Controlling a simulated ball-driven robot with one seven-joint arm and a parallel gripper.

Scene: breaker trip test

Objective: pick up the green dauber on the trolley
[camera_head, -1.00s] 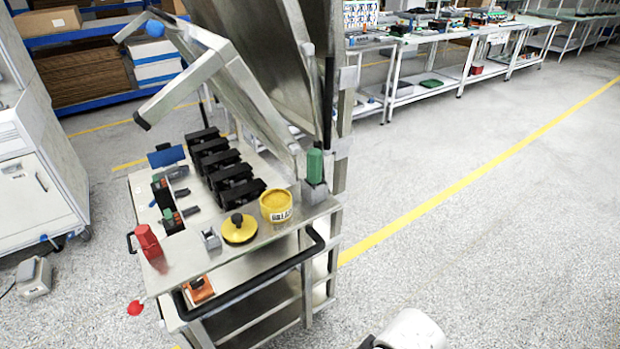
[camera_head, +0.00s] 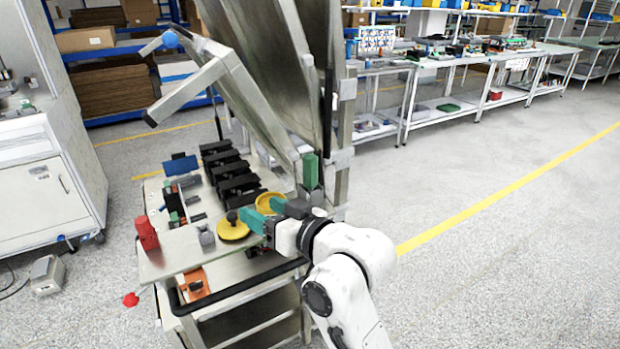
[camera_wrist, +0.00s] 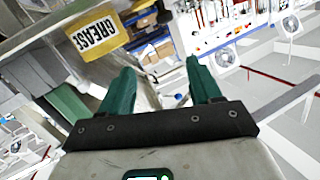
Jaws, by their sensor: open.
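The green dauber (camera_head: 310,172) stands upright in a grey holder at the right corner of the trolley (camera_head: 190,250), beside the steel post. A green block at the left of the wrist view (camera_wrist: 68,104) looks like the same dauber. My gripper (camera_head: 265,213) has green fingers and is open and empty. It is over the trolley's front right part, in front of the yellow grease tub (camera_head: 268,201) and to the lower left of the dauber. In the wrist view my two fingers (camera_wrist: 160,75) are spread apart, with nothing between them. My wrist partly hides the holder.
A yellow lid with a black knob (camera_head: 233,228), a small grey block (camera_head: 206,237) and a red object (camera_head: 146,233) are on the trolley top. Black breakers (camera_head: 235,183) stand behind. A tilted steel panel (camera_head: 275,60) rises close behind the dauber. Floor to the right is clear.

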